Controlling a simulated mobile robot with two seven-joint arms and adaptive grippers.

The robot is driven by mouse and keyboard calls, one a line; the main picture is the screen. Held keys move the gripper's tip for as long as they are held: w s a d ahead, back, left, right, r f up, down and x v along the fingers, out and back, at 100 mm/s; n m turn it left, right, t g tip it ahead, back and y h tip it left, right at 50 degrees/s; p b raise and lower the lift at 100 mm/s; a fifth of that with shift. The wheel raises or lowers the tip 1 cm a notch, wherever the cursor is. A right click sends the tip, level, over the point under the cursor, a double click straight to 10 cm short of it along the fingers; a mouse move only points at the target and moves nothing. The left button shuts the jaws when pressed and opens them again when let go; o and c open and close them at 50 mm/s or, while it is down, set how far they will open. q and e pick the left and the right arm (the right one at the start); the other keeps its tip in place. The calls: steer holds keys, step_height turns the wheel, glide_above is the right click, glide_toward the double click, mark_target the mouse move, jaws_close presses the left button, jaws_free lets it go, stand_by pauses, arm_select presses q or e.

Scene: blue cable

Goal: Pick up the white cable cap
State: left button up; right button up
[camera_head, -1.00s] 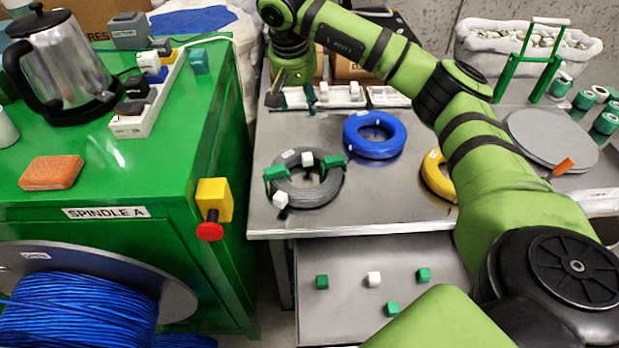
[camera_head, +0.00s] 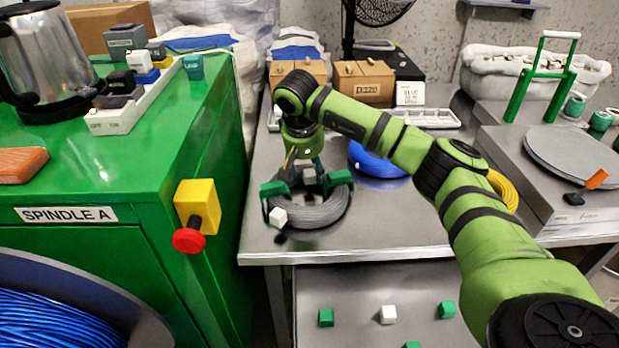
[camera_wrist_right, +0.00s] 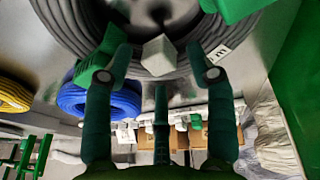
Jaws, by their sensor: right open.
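A grey cable coil (camera_head: 325,208) lies on the metal table with green clips and white caps on it. One white cable cap (camera_head: 309,176) sits on the coil's far side, partly hidden by my right gripper (camera_head: 303,168). In the right wrist view this white cap (camera_wrist_right: 159,55) lies between the spread fingertips, with gaps on both sides. My right gripper is open and empty, just over the coil. Another white cap (camera_head: 278,216) is at the coil's front left. My left gripper is not in view.
A green clip (camera_head: 274,188) is left of the gripper. A blue coil (camera_head: 375,160) and yellow coil (camera_head: 502,190) lie to the right. The green spindle cabinet (camera_head: 120,170) stands close on the left. A lower shelf (camera_head: 350,285) holds loose green and white cubes.

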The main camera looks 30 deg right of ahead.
steer(key=shift+w+d+f, duration=0.1)
steer(key=shift+f, duration=0.3)
steer(key=shift+c, duration=0.4)
steer(key=c, duration=0.7)
steer(key=shift+c, duration=0.2)
steer(key=shift+r, duration=0.15)
